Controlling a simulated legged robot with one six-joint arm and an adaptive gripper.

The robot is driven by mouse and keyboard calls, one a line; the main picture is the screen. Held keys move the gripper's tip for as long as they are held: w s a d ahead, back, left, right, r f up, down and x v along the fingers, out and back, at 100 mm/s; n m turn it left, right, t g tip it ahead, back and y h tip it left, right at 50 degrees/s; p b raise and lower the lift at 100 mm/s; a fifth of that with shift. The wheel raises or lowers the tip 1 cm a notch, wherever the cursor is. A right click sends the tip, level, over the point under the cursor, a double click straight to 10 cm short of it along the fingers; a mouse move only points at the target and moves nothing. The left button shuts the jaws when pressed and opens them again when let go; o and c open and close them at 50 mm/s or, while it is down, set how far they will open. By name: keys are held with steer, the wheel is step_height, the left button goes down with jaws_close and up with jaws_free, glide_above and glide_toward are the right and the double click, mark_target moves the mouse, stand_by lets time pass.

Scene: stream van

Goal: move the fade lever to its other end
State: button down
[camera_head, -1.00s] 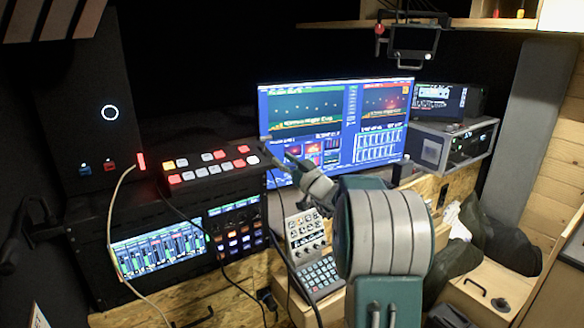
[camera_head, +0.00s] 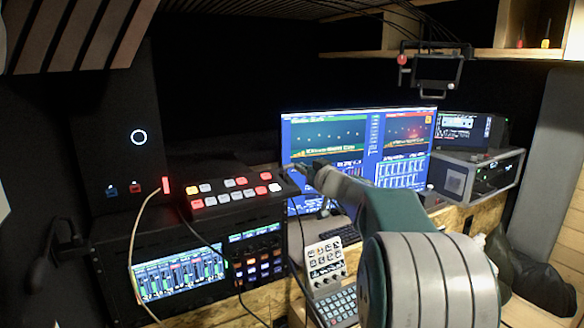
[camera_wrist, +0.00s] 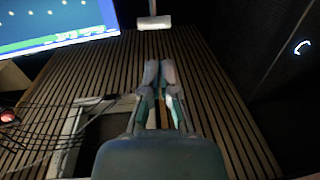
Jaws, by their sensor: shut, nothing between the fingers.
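The switcher panel (camera_head: 232,196) with red, white and yellow buttons sits on the dark rack at left centre in the head view. I cannot make out the fade lever on it; the panel's right end is small and dark, close to my fingertips. My gripper (camera_head: 290,168) appears just above that right end, in front of the large monitor, but I cannot tell whether it touches anything. In the wrist view my gripper (camera_wrist: 160,68) is shut and empty, its two fingers close together against a slatted surface. The panel is not clear in the wrist view.
The large monitor (camera_head: 352,150) stands behind my gripper. A keypad console (camera_head: 326,262) lies below it. A rack with a lit mixer screen (camera_head: 178,275) is under the panel, with cables hanging in front. A bracket-mounted device (camera_head: 432,68) hangs at upper right.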

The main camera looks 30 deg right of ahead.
step_height(320, 180, up, 3)
steer(key=h, duration=0.2)
steer(key=m, duration=0.1)
glide_above(286, 173)
steer(key=w, duration=0.2)
steer(key=shift+s+d+f, duration=0.1)
steer(key=shift+f, duration=0.1)
steer(key=shift+s+f, duration=1.2)
steer(key=shift+f, duration=0.25)
